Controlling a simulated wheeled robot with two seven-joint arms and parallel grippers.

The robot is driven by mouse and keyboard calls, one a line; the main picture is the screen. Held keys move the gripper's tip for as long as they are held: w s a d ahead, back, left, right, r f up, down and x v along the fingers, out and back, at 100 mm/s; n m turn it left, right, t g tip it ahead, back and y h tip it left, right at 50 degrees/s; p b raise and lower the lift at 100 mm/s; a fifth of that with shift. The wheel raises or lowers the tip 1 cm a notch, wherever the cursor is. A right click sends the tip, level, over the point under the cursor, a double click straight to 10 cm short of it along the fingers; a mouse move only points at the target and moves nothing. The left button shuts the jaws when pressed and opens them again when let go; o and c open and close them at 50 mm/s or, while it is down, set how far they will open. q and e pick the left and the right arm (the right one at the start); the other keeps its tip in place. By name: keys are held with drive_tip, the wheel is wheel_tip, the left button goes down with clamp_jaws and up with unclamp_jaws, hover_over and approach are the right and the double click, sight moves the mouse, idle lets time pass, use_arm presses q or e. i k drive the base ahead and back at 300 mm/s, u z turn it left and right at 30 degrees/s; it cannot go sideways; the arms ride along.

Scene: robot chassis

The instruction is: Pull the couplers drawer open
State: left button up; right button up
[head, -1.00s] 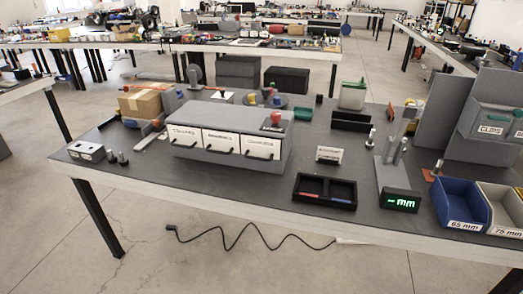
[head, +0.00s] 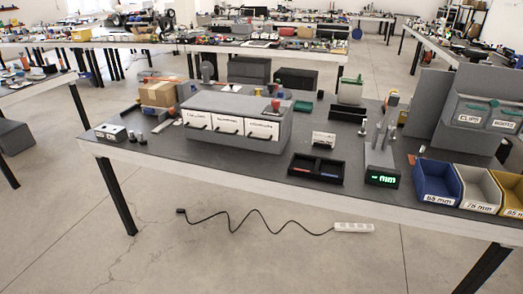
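A grey cabinet (head: 240,106) with three white-fronted drawers stands on the dark workbench (head: 225,160), left of its middle. All three drawers look shut. Each front has a printed label and a dark handle. The labels are small and blurred; the right drawer (head: 262,130) seems to read couplers, but I cannot be sure. The middle drawer (head: 228,125) and left drawer (head: 197,120) sit beside it. Neither of my grippers is in view.
A black two-part tray (head: 316,169), a green-lit display (head: 382,179) and blue bin (head: 436,182) stand to the right. A cardboard box (head: 158,93) is behind left. A cable (head: 256,212) and power strip (head: 354,227) lie on the floor before the bench.

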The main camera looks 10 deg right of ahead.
sight(259, 130)
drive_tip(key=z, duration=0.55)
drive_tip(key=i, duration=1.05)
drive_tip(key=u, duration=0.6)
